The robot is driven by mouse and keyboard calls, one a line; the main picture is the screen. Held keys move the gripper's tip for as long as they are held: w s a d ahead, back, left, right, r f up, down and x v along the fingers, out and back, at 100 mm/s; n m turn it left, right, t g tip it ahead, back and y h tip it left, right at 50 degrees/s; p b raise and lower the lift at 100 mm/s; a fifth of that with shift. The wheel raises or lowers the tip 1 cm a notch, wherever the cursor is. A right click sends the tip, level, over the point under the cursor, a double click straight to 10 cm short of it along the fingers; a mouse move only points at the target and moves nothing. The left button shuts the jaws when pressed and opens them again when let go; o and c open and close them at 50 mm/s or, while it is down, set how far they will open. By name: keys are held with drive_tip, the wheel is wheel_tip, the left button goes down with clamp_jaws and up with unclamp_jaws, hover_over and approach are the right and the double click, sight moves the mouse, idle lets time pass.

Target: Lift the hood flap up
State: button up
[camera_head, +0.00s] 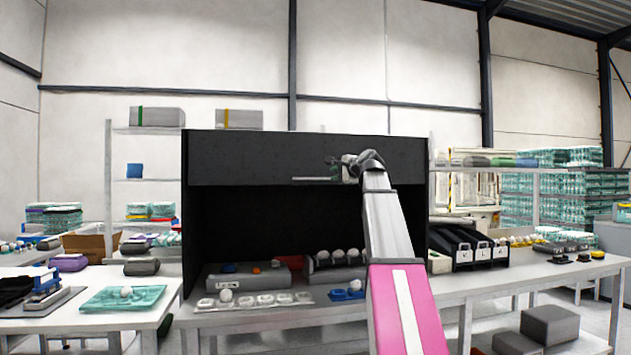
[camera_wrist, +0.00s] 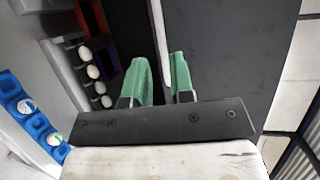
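The black hood (camera_head: 188,230) stands on the table with its front flap (camera_head: 250,155) hanging down over the top of the opening. A thin light handle bar (camera_head: 312,179) runs along the flap's lower part. My gripper (camera_head: 340,170) is at the right end of this handle. In the wrist view, the two green fingers of my gripper (camera_wrist: 160,68) stand apart, with the handle bar (camera_wrist: 160,40) running between them. A dark gap shows beside the bar, so the fingers look open around it. The flap (camera_wrist: 225,50) fills the right of the wrist view.
Inside the hood, a grey box (camera_head: 240,280) and a black rack (camera_head: 335,277) with white eggs sit at the back. A clear tray (camera_head: 260,300) and a blue egg holder (camera_head: 348,294) lie at the front.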

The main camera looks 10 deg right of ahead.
sight(320, 179)
drive_tip(key=x, duration=1)
drive_tip(key=shift+w+f, duration=0.1)
drive_tip(key=shift+w, duration=0.05)
drive_tip(key=shift+c, duration=0.3)
clamp_jaws()
